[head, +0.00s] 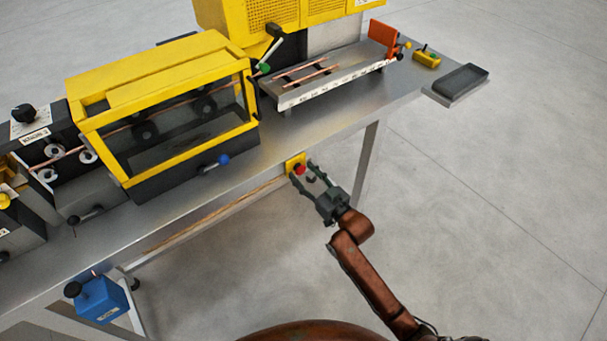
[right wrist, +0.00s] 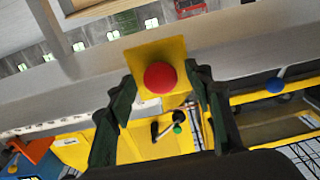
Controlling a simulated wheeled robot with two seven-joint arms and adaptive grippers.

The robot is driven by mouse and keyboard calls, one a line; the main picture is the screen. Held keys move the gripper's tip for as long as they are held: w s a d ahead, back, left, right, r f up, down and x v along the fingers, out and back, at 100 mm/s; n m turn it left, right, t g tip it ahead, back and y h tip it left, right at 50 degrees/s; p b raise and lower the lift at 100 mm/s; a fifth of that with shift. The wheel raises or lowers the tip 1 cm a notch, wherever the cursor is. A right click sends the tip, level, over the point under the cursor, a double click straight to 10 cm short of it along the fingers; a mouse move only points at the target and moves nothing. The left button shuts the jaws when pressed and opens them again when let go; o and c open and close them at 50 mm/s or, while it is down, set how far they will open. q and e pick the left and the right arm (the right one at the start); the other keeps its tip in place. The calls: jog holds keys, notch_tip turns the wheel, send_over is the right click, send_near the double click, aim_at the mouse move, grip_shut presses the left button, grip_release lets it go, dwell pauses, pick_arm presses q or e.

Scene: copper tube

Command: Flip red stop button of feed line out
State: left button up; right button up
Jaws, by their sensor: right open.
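The red stop button (head: 300,169) sits on a yellow plate (head: 290,163) at the front edge of the grey workbench. My right gripper (head: 309,178) is right in front of it, with its fingers apart. In the right wrist view the red button (right wrist: 160,76) and its yellow plate (right wrist: 146,50) show between the two dark fingertips of the gripper (right wrist: 160,82). I cannot tell whether the fingers touch the button. My left gripper is not in view.
A yellow-framed machine (head: 165,65) with a blue-knobbed lever (head: 222,160) stands on the bench (head: 240,170). A slotted tray (head: 330,85) with copper tubes lies to the right. A blue box (head: 100,299) hangs at lower left. The floor right of the bench is clear.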

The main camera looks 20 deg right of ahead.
jog(key=shift+w, duration=0.1)
jog(key=shift+c, duration=0.6)
grip_shut()
